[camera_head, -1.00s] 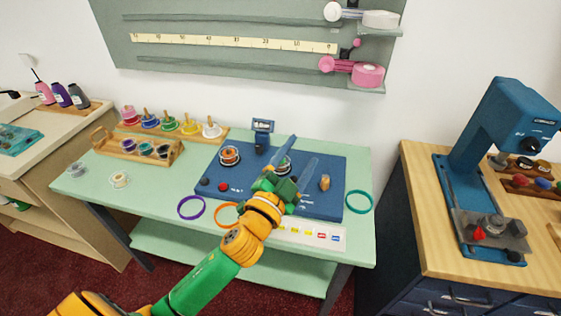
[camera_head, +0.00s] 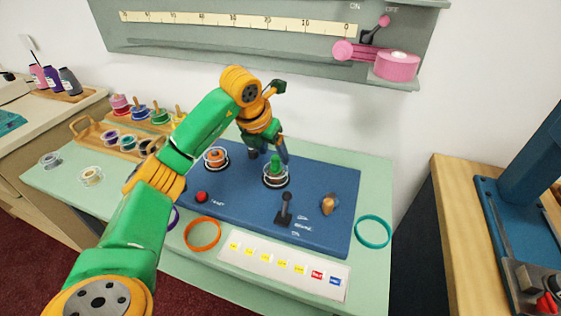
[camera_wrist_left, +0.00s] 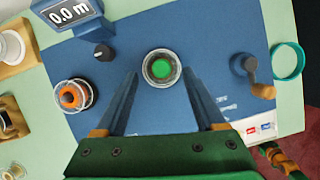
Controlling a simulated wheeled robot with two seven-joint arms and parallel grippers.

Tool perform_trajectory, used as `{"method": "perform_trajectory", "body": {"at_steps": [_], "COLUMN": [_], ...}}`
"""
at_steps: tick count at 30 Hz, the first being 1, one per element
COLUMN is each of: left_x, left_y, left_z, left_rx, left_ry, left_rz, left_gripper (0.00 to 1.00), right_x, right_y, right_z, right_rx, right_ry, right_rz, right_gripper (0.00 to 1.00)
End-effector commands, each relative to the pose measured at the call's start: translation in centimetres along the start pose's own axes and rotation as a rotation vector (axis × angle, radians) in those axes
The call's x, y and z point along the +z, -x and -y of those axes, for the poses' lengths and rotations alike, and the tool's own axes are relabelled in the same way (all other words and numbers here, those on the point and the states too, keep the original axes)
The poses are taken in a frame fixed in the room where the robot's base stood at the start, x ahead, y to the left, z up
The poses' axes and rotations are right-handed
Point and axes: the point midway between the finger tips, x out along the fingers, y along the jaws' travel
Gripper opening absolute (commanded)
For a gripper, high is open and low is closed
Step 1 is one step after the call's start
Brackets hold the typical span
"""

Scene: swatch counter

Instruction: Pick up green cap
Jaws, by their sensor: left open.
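The green cap (camera_head: 276,165) stands in a clear round holder on the blue board (camera_head: 235,190), near its middle. In the left wrist view the cap (camera_wrist_left: 161,71) is a round green disc inside the clear ring. My left gripper (camera_head: 268,152) points down just above and behind the cap, with its blue fingers apart. In the left wrist view the open fingers (camera_wrist_left: 161,78) lie to either side of the cap, with nothing held between them. Whether the fingertips are level with the cap is hard to tell.
An orange part (camera_head: 215,157) in a similar holder stands to the left. A black lever (camera_head: 286,210), a red button (camera_head: 201,197) and an orange-brown knob (camera_head: 328,204) rise from the board. Orange (camera_head: 202,233) and teal (camera_head: 373,231) rings lie near the front.

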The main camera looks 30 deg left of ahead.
Motion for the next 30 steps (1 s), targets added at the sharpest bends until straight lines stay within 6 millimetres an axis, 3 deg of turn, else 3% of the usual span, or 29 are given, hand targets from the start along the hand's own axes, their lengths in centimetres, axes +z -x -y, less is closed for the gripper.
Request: {"method": "perform_trajectory", "body": {"at_steps": [6, 13, 14, 21, 30], "left_x": [0.2, 0.2, 0.2, 0.2, 0.2], "left_y": [-3.6, -4.1, -4.1, -4.1, -3.9], "left_z": [0.3, 0.3, 0.3, 0.3, 0.3], "left_rx": [-0.004, -0.003, -0.003, -0.003, -0.004], "left_ry": [-0.003, -0.003, -0.003, -0.003, -0.004], "left_rz": [-0.002, 0.001, 0.001, 0.001, 0.002], "left_gripper": [0.71, 0.71, 0.66, 0.01, 0.0], "right_x": [0.4, 0.0, 0.0, 0.0, 0.0], "right_y": [1.0, 0.9, 0.9, 0.9, 0.9], "right_z": [0.4, 0.3, 0.3, 0.3, 0.1], "right_rx": [-0.006, -0.005, -0.005, -0.005, -0.002], "right_ry": [-0.002, -0.002, -0.002, -0.001, 0.001], "right_rz": [0.01, 0.003, 0.002, 0.001, 0.001], "right_gripper": [0.5, 0.5, 0.5, 0.5, 0.5]}}
